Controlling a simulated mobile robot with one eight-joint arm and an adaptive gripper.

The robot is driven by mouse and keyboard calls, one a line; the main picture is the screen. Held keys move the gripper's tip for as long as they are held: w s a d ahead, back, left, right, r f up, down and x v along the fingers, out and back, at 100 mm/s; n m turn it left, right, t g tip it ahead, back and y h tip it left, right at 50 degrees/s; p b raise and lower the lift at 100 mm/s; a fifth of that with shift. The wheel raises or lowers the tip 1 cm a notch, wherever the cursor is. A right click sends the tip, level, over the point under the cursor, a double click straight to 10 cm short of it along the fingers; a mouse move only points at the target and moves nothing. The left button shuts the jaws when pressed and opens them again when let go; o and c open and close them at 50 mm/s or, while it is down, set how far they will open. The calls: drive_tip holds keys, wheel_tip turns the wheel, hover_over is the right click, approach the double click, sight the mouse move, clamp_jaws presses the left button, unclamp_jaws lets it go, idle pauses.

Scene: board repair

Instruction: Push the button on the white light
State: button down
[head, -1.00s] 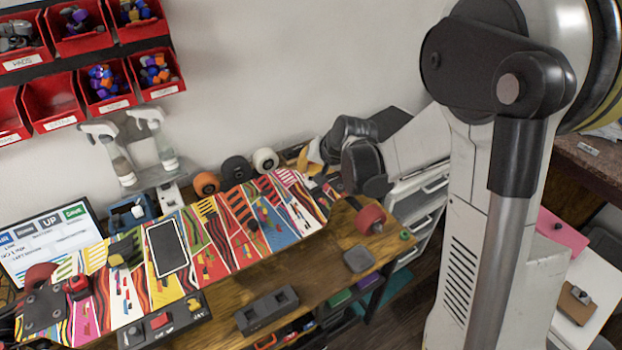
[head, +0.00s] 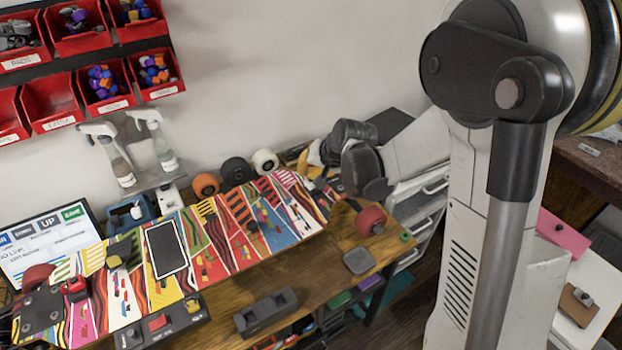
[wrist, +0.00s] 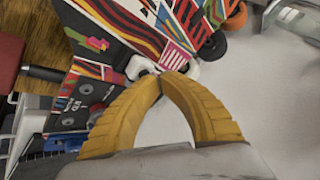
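No thing in view is clearly the white light, and I can see no button for certain. A white round thing with a dark centre (wrist: 142,67) is close beside my fingertips in the wrist view; I cannot tell whether it is the light or a wheel. My gripper's yellow fingers (wrist: 162,80) meet at their tips, with nothing visible between them. In the head view, my dark wrist hides most of the gripper, at the right end of the patterned board. A white wheel (head: 265,161) stands just left of there, behind the board.
The patterned skateboard deck (head: 285,228) lies along the wooden bench (head: 335,240). A black wheel (head: 235,171) and an orange wheel (head: 205,184) stand behind it. Spray bottles (head: 164,150) stand farther left. The wall is close behind.

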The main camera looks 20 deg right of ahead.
drive_tip(key=shift+r, duration=0.1)
drive_tip(key=shift+r+p, duration=0.65)
drive_tip(key=shift+r, duration=0.15)
wheel_tip(320, 180, up, 6)
drive_tip(key=p, duration=0.4)
